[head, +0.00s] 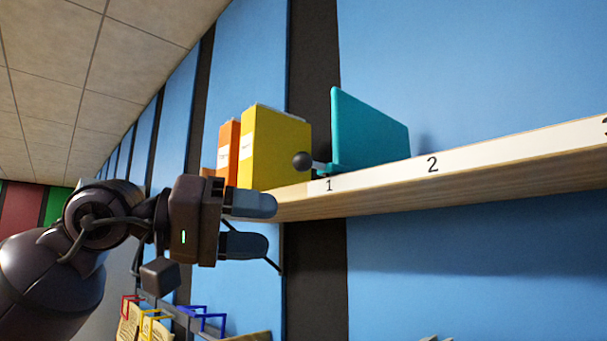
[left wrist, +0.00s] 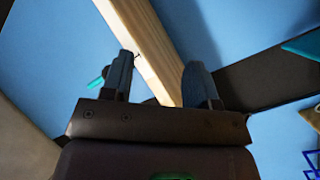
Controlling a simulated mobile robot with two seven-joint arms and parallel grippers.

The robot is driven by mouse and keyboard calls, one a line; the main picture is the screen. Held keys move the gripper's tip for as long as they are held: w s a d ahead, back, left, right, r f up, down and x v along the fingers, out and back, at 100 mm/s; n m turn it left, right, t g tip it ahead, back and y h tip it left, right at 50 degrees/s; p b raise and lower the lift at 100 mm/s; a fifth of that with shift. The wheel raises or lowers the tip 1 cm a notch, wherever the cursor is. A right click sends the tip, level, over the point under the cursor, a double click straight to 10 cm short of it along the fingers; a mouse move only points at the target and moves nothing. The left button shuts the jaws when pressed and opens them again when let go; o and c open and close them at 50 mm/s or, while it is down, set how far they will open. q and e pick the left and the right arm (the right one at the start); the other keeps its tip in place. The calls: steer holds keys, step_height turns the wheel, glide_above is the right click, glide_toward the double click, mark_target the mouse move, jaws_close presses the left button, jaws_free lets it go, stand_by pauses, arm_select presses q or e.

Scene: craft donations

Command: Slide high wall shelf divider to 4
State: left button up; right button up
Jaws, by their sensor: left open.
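The teal divider (head: 368,132) stands upright on the high wall shelf (head: 450,181), at the mark 1. A dark round knob (head: 302,161) sticks out at its left front. The shelf's front edge shows the marks 1, 2 and, cut off at the right, part of another number. My left gripper (head: 266,226) is open and empty, below and left of the knob, by the shelf's left end. In the left wrist view, the open fingers (left wrist: 160,75) point toward the shelf's pale wooden edge (left wrist: 141,40). My right gripper is not in view.
A yellow binder (head: 275,148) and an orange binder (head: 228,150) stand left of the divider. The shelf right of the divider looks clear. Below hang coloured frames (head: 203,318) near another wooden edge (head: 248,336).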

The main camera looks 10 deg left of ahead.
mark_target(294, 158)
arm_select(q)
steer(key=s+a+r+m+t+y, duration=0.2)
steer(key=s+r+m+t, duration=0.2)
steer(key=r, duration=0.5)
steer(key=p+x, duration=0.2)
steer(key=x, duration=0.7)
steer(key=shift+f, duration=0.2)
steer(key=shift+w+d+f, duration=0.1)
steer(key=shift+w+d, duration=0.4)
steer(key=shift+w, duration=0.05)
jaws_close()
